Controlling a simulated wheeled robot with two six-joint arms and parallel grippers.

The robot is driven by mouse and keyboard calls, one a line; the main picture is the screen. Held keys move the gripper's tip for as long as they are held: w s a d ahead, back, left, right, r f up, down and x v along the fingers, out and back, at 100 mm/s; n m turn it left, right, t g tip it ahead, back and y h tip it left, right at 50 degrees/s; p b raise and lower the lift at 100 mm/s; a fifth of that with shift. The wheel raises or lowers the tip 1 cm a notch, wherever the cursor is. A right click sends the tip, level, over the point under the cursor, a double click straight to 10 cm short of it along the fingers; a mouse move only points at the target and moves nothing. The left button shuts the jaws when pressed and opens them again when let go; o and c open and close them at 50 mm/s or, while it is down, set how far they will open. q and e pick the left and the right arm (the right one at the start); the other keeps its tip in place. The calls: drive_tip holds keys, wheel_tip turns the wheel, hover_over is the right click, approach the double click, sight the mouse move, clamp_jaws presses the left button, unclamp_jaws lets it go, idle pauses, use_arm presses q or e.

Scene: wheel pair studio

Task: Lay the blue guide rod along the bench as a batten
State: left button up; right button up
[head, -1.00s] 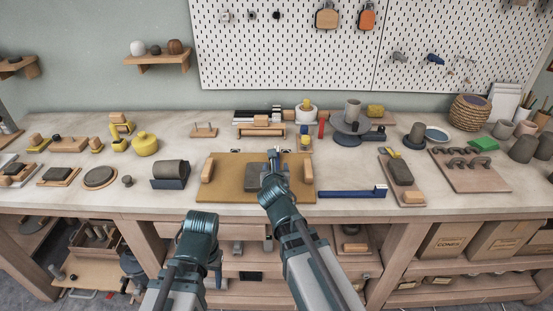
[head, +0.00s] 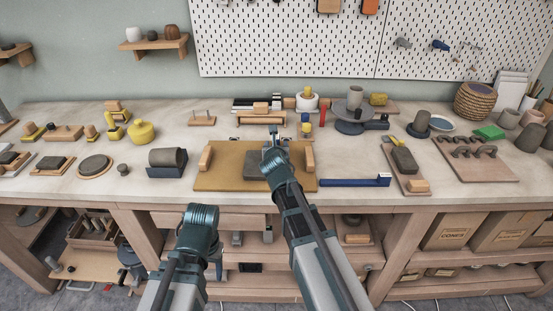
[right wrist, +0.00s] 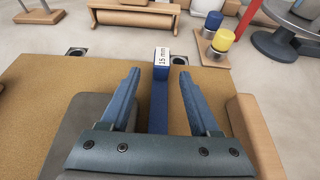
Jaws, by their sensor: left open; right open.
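One blue guide rod (head: 355,182) lies on the bench right of the tan board (head: 222,178), with a pale-marked block at its right end. A second blue rod (right wrist: 159,112), with an end block marked "15 mm", lies on the board beside the grey slab (head: 256,163). My right gripper (head: 274,142) is above this second rod; in the right wrist view its fingers (right wrist: 158,85) stand open, one on each side, with gaps visible. My left gripper (head: 214,266) hangs low in front of the bench, empty, its fingers mostly hidden by the arm.
A wooden handle (head: 309,167) rises at the board's right edge. A plank with a grey block (head: 404,160) stands right of the first rod. A grey cylinder on a blue cradle (head: 167,162) is left of the board. Bare bench (head: 345,155) shows behind the first rod.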

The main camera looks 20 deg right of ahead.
sight(277, 142)
drive_tip(key=shift+w, duration=0.1)
drive_tip(key=b+x, duration=0.1)
drive_tip(key=x, duration=0.4)
drive_tip(key=shift+d+r+b, duration=0.1)
drive_tip(key=shift+b, duration=0.2)
drive_tip(key=shift+r, duration=0.1)
drive_tip(key=shift+c, duration=0.6)
clamp_jaws()
